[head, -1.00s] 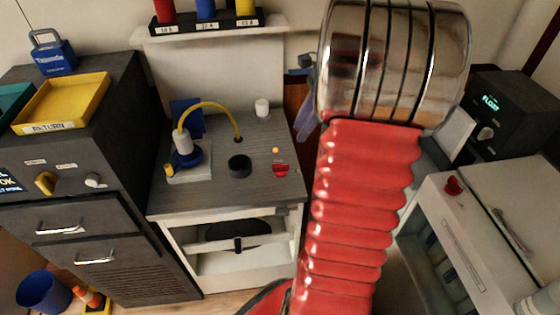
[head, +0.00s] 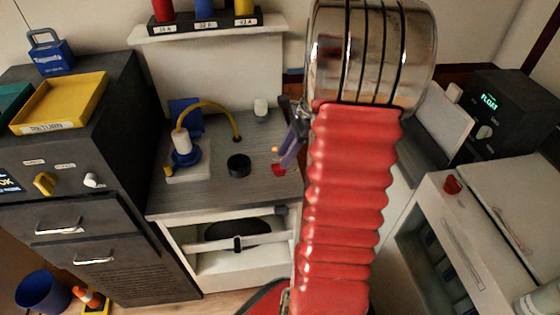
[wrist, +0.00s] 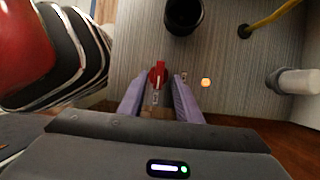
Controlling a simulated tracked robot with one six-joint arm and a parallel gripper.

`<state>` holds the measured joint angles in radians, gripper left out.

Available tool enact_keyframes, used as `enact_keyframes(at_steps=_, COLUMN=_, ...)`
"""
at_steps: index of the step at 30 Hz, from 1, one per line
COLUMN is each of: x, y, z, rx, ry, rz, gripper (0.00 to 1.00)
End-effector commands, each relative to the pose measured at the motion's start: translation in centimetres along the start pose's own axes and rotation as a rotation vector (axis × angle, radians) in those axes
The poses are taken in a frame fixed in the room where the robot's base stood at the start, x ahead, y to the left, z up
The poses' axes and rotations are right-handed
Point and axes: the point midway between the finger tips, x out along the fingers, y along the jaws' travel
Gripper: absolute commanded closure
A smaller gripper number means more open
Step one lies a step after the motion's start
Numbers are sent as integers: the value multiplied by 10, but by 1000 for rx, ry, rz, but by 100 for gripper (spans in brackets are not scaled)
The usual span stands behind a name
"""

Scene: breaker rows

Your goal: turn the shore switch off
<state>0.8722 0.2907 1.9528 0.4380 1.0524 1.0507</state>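A red switch handle (head: 278,170) sits on the grey worktop, partly covered by my gripper in the head view. In the wrist view the red handle (wrist: 157,73) lies just ahead of and between my fingertips, with a small plate beside it too small to read. I cannot read which switch is labelled shore. My gripper (head: 288,152) has purple fingers and points down at the worktop. In the wrist view my gripper (wrist: 158,84) is open, one finger to each side of the handle's line, with nothing held. Contact with the handle cannot be told.
A small orange light (wrist: 205,82), a black round knob or cup (head: 238,165) and a yellow cable (head: 208,104) are near the switch. A white cylinder (head: 261,108) stands behind. Another red knob (head: 452,185) is on the right cabinet. Yellow (head: 44,183) and white knobs are at left.

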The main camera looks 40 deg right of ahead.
Motion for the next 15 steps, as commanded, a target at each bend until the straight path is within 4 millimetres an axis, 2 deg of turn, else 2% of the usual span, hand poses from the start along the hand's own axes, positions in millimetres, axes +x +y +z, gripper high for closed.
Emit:
enact_keyframes(at_steps=6, x=24, y=0, z=0, rx=1, ry=-1, rz=1, gripper=69)
enact_keyframes(at_steps=15, x=29, y=0, z=0, rx=-1, ry=0, rz=0, gripper=69)
